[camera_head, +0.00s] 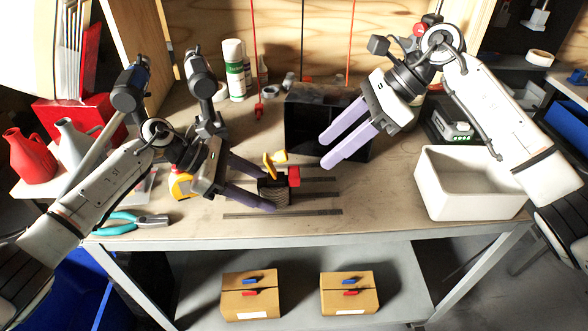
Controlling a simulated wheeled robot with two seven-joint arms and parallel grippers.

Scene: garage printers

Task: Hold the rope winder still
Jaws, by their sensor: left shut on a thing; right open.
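The rope winder (276,188) looks like a small dark block with a brown front, a yellow handle (274,160) on top and a red part (294,176) at its right. It stands on the workbench (390,215) near the front middle. My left gripper (262,188) comes in from the left with its purple fingers shut on the winder, one finger low across its front left. The far finger's contact is partly hidden. My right gripper (333,147) is open and empty, above the bench to the right of the winder, with its two purple fingers apart.
Flat metal strips (310,213) lie around the winder. A black bin (300,125) stands behind it. A white tub (470,180) is at the right. Teal pliers (130,222) and a yellow tape measure (181,186) lie at the left. Two cardboard boxes (250,297) are on the lower shelf.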

